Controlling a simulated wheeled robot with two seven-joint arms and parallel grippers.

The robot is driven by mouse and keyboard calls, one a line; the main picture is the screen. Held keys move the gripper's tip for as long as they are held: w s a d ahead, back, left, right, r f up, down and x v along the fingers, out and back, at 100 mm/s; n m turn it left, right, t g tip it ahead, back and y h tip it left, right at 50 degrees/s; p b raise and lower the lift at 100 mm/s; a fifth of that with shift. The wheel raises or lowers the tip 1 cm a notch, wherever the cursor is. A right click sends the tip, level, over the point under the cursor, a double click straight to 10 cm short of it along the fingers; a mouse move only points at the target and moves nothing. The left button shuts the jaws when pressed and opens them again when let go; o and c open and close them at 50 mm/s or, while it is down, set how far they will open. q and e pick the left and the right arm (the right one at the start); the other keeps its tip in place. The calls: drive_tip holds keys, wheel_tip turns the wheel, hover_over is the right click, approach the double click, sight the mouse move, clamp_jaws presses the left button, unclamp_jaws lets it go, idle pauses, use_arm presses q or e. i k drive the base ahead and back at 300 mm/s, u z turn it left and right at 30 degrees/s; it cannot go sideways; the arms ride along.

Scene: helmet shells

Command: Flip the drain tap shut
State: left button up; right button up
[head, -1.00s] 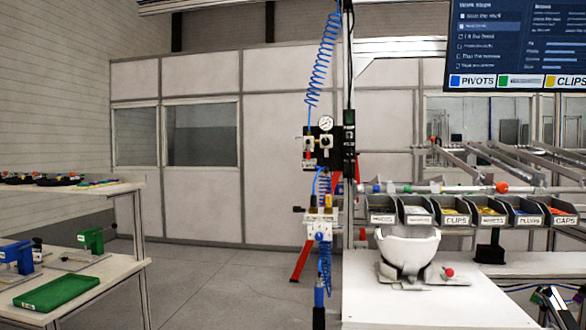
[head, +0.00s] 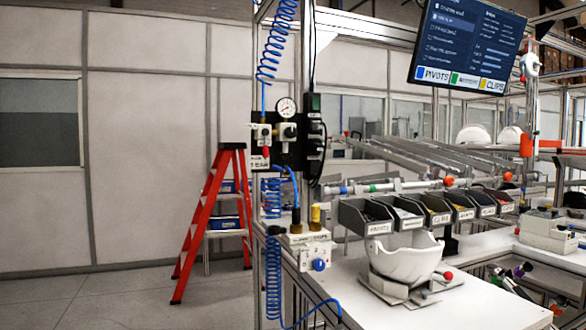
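The air unit hangs on the post at the left end of the workbench, with a round pressure gauge (head: 286,107) on top. Below it is a pale valve block (head: 305,247) with a blue round knob (head: 319,264) on its front. An upright yellow piece (head: 315,215) and a brass-coloured fitting (head: 296,229) stand on top of the block. I cannot tell for sure which part is the drain tap, nor whether it is open or shut. Neither of my grippers is in view.
A white helmet shell (head: 408,258) sits on a fixture on the white bench (head: 375,313), before a row of labelled bins (head: 410,213). A red stepladder (head: 203,222) stands behind, left of the post. Blue hose (head: 273,290) hangs below the unit. Floor at lower left is clear.

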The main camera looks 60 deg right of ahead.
sight(287, 171)
drive_tip(key=z, duration=1)
drive_tip(key=i, duration=0.95)
drive_tip(key=z, duration=1.15)
